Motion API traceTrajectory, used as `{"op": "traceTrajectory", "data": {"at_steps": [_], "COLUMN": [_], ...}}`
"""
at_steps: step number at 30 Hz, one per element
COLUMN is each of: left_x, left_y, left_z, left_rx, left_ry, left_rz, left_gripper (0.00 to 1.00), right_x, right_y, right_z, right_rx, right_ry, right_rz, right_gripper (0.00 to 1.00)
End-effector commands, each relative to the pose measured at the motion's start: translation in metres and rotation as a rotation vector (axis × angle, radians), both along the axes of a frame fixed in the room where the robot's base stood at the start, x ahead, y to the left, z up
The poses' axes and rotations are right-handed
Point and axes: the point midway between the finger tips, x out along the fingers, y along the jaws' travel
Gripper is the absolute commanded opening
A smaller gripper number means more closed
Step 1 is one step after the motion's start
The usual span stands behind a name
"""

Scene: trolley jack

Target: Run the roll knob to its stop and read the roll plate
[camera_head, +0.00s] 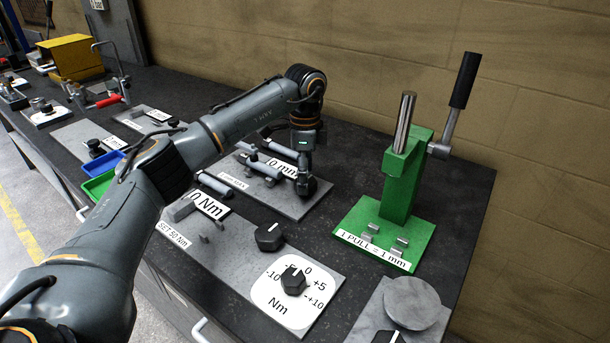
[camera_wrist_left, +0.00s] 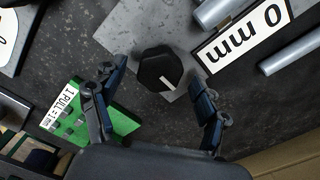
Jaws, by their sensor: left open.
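The black faceted roll knob (camera_head: 312,189) sits at the near right end of a grey plate (camera_head: 300,209) with steel rollers (camera_head: 226,182). In the left wrist view the knob (camera_wrist_left: 160,72) carries a white pointer line. The white roll plate (camera_head: 280,166) reads "0 mm" and shows upside down in the left wrist view (camera_wrist_left: 243,38). My left gripper (camera_head: 305,172) points down over the knob. Its fingers (camera_wrist_left: 152,108) are open and spread, with the knob framed ahead of them; I see no contact. My right gripper is out of view.
A green press (camera_head: 400,185) with an upright lever, labelled "1 PULL = 1 mm", stands to the right. A torque panel (camera_head: 287,312) with black knobs lies in front, its plate (camera_head: 210,204) reading "0 Nm". A round grey disc (camera_head: 411,300) stands at the near right.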

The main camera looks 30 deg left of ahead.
Motion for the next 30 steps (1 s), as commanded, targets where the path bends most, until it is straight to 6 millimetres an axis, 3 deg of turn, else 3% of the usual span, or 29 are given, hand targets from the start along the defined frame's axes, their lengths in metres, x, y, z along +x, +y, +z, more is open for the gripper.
{"op": "traceTrajectory", "data": {"at_steps": [11, 20, 30], "left_x": [0.0001, 0.0000, 0.0001], "left_y": [0.0000, 0.0000, 0.0000], "left_z": [-0.0075, -0.0074, -0.0066], "left_rx": [-0.001, -0.001, 0.000], "left_ry": [-0.001, -0.001, 0.000], "left_rz": [0.000, 0.000, -0.047], "left_gripper": [0.74, 0.19, 0.19], "right_x": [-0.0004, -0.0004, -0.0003], "right_y": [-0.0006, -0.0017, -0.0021], "right_z": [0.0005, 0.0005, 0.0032], "right_rx": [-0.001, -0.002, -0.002], "right_ry": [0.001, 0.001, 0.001], "right_rz": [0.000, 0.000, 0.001], "right_gripper": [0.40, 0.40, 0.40]}}
